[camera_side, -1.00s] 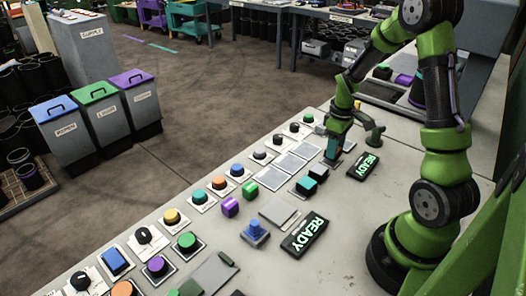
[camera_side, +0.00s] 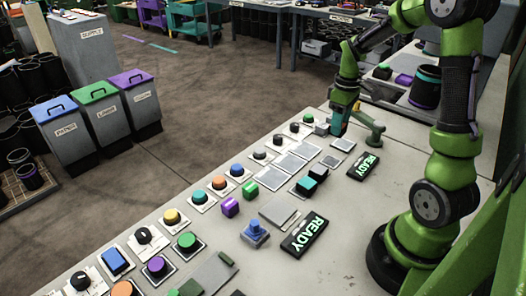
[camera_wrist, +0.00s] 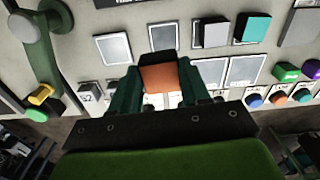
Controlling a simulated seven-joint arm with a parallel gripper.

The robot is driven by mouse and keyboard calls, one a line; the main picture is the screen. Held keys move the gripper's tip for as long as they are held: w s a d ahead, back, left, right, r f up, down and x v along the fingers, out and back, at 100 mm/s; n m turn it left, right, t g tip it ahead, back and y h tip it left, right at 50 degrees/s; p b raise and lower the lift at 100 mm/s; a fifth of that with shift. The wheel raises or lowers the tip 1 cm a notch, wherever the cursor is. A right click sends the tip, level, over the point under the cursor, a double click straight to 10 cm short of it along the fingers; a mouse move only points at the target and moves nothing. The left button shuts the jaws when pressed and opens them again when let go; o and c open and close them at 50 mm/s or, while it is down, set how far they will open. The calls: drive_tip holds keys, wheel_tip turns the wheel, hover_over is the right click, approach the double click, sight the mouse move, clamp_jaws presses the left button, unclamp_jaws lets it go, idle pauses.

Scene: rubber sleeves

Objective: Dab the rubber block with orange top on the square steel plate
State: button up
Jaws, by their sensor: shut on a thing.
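My gripper (camera_wrist: 155,92) is shut on the rubber block with orange top (camera_wrist: 160,78), which sits between its two teal fingers in the wrist view. In the side view my gripper (camera_side: 337,126) is at the far end of the table; I cannot make out the block there. Small steel plates lie beyond the block in the wrist view: one at left (camera_wrist: 113,48) and one in the middle (camera_wrist: 163,37), partly hidden by the block. In the side view a dark-edged square plate (camera_side: 343,144) lies just right of and below my gripper. The block's underside is hidden.
A green post with a rounded head (camera_side: 374,128) stands close right of my gripper. Larger pale plates (camera_side: 303,149) and a row of coloured buttons (camera_side: 235,170) lie to the left.

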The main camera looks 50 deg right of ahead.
drive_tip(key=a+f+n, duration=0.2)
drive_tip(key=a+n, duration=0.7)
drive_tip(key=a, duration=1.8)
drive_tip(key=shift+d+f, duration=0.1)
drive_tip(key=shift+f, duration=3.05)
drive_tip(key=shift+f, duration=0.5)
wheel_tip(320, 180, up, 8)
drive_tip(key=shift+r, duration=0.1)
